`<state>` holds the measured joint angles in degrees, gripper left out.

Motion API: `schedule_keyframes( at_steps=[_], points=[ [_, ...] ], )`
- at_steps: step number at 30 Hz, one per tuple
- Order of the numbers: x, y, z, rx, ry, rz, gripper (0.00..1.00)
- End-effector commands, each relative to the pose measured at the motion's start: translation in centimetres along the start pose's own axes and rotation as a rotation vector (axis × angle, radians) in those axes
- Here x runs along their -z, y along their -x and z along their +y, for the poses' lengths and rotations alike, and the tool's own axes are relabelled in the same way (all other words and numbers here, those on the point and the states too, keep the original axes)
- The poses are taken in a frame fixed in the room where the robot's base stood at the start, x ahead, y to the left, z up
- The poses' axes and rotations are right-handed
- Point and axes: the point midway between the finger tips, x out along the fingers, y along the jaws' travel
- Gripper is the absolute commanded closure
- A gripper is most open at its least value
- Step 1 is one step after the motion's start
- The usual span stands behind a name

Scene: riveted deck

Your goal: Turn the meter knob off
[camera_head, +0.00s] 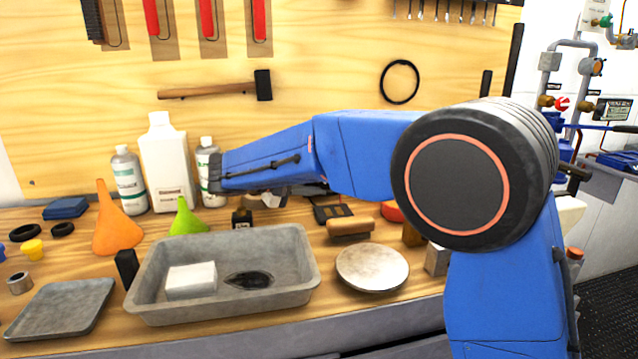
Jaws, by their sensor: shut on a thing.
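I cannot make out a meter knob for certain. A dark flat device with orange-brown patches (333,211) lies on the bench, partly behind my blue arm; I cannot tell whether it is the meter. A small black box (241,219) stands behind the grey tray. My arm reaches left across the bench, its dark far end in front of a white bottle.
A grey tray (140,308) holding a white block, a round metal plate (372,267), an orange funnel (117,228), a green funnel (187,219) and white bottles (167,165) crowd the bench. A hammer (220,88) hangs behind. Pipes with valves (562,103) are at far right.

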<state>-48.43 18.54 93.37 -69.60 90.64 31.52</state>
Motion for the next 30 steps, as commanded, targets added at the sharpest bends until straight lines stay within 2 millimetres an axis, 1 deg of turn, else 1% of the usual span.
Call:
schedule_keyframes(
  at_steps=[6,18,19,21,30],
  points=[
    [-0.04,-0.01,-0.15,-0.033,0.015,-0.001,0.96],
    [-0.06,-0.03,-0.18,-0.037,0.017,-0.002,0.96],
    [-0.07,-0.03,-0.19,-0.037,0.017,-0.002,0.69],
    [-0.06,-0.03,-0.18,-0.037,0.017,-0.002,0.55],
    [-0.02,0.00,-0.06,-0.037,0.016,-0.001,0.55]
  ],
)
